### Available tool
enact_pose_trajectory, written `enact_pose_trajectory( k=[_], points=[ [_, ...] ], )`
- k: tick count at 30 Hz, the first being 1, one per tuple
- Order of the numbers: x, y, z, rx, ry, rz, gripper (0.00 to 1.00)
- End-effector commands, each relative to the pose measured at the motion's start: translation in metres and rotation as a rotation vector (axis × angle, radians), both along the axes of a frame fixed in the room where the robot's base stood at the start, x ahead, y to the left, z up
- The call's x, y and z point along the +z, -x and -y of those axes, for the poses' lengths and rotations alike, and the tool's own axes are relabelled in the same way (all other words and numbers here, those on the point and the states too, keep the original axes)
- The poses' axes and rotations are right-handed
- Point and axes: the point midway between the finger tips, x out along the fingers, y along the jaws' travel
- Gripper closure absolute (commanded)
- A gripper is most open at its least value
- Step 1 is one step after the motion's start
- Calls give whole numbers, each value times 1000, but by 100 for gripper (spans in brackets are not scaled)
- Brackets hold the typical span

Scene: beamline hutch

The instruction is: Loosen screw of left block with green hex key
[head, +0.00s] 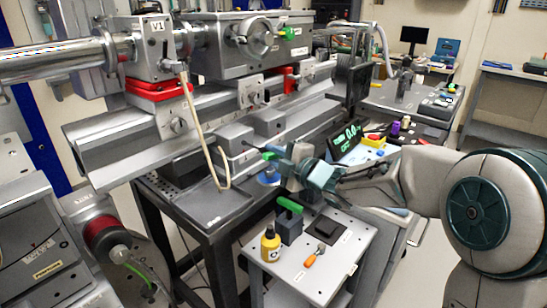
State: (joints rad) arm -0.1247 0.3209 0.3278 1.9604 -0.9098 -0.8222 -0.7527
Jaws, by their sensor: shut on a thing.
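The left block (233,138) is a light grey block on the metal rail. A second, similar block (266,122) sits to its right. My gripper (276,158) is in front of the blocks, reaching in from the right. It is shut on a small green piece (268,155), which looks like part of the green hex key. The key's shaft and tip are too small to make out. I cannot tell whether the key touches the left block, and its screw is not clear. A green handle (289,204) also stands in a dark holder (289,226) below my gripper.
A white side table (335,262) holds a yellow bottle (270,245), an orange-handled tool (314,256) and a dark pad (326,227). A pale cable (201,130) hangs left of the blocks. A green-digit display (347,138) stands behind my wrist.

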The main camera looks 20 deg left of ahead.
Motion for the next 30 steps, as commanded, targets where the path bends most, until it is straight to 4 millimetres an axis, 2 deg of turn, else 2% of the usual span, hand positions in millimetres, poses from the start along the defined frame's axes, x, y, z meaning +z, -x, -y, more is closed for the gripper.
enact_pose_trajectory(
  k=[2, 18, 30],
  points=[
    [-5, 0, 0, -1, 12, 36, 100],
    [-4, 0, 0, 0, 108, 264, 100],
    [1, 0, 1, -1, 123, 297, 100]
  ],
)
